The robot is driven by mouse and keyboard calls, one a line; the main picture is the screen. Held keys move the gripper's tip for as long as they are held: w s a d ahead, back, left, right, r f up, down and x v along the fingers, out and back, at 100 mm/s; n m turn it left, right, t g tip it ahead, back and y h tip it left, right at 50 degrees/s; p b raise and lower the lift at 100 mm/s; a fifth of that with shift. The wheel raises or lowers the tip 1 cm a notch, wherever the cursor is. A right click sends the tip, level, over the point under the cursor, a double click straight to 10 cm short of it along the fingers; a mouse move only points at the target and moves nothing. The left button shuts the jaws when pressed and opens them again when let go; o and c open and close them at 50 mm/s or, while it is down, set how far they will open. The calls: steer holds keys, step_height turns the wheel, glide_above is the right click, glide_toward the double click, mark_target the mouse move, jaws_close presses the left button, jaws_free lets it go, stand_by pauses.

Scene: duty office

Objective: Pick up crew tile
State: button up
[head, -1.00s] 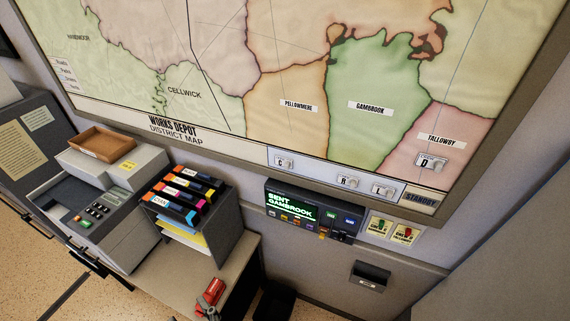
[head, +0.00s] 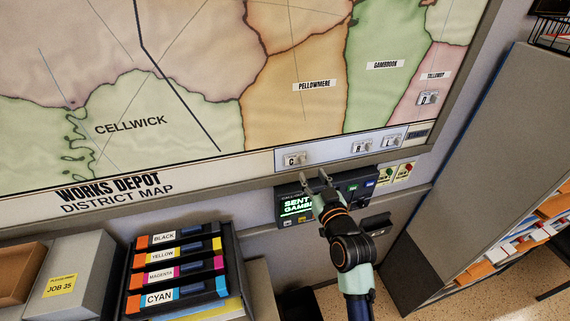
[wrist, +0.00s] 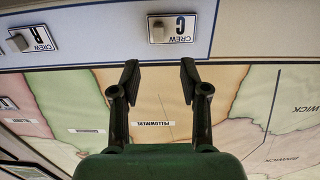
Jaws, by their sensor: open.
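The crew C tile (head: 291,160) sits on the pale strip along the map's lower edge; it also shows in the wrist view (wrist: 182,31), with a grey knob. The crew R tile (head: 362,147) and a tile marked L (head: 391,141) are on the same strip to its right. A tile marked D (head: 427,98) is on the pink Tallowby area. My gripper (head: 314,181) is open and empty, just below and right of the C tile. In the wrist view its fingers (wrist: 160,70) are apart, with the C tile beyond their tips, not between them.
The large district map (head: 190,90) fills the wall. Below the strip is a dark console (head: 296,207) with a lit screen, partly hidden by my arm. A rack of toner boxes (head: 178,265) stands lower left. A tall grey shelf unit (head: 470,170) stands at right.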

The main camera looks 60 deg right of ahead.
mark_target(304, 160)
steer(key=p+x, duration=0.1)
steer(key=x, duration=0.6)
steer(key=shift+w+d, duration=0.2)
steer(key=shift+d, duration=0.2)
jaws_close()
